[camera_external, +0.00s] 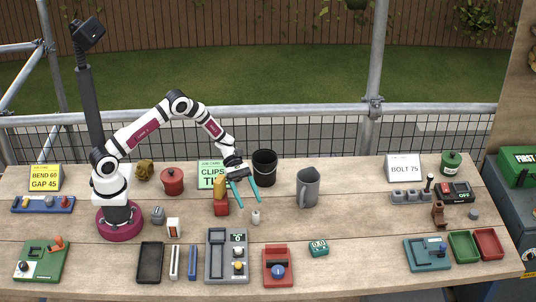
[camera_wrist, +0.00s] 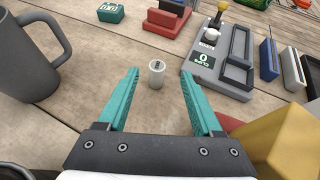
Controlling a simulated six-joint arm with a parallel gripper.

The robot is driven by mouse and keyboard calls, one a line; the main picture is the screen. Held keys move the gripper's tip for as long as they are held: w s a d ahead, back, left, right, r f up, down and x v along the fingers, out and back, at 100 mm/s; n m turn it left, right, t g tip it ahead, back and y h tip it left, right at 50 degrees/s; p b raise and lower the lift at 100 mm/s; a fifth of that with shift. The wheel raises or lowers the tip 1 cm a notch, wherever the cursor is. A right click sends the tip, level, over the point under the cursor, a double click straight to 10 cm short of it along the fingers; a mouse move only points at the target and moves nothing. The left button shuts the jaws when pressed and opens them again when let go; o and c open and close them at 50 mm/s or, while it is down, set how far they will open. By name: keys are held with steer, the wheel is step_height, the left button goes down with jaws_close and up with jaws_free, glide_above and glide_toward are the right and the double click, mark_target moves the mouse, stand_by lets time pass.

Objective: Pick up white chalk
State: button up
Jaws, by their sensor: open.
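A small white cylinder (camera_external: 255,217), the likeliest match for the white chalk, stands upright on the wooden table (camera_external: 350,235). In the wrist view the cylinder (camera_wrist: 156,75) has a dark mark on its top and shows in the gap between my teal fingertips. My gripper (camera_external: 247,203) is open and empty, above the table and slightly behind the cylinder, not touching it.
A red block with a yellow piece (camera_external: 221,195) stands close left of my gripper. A black bucket (camera_external: 264,167) is behind it and a grey mug (camera_external: 308,187) to the right. A grey panel (camera_external: 214,270) and a red device (camera_external: 278,283) are in front. Bare wood surrounds the cylinder.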

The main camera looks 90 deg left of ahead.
mark_target(255, 211)
steer(key=x, duration=0.6)
steer(key=shift+w+a+f, duration=0.1)
steer(key=shift+w, duration=0.1)
jaws_close()
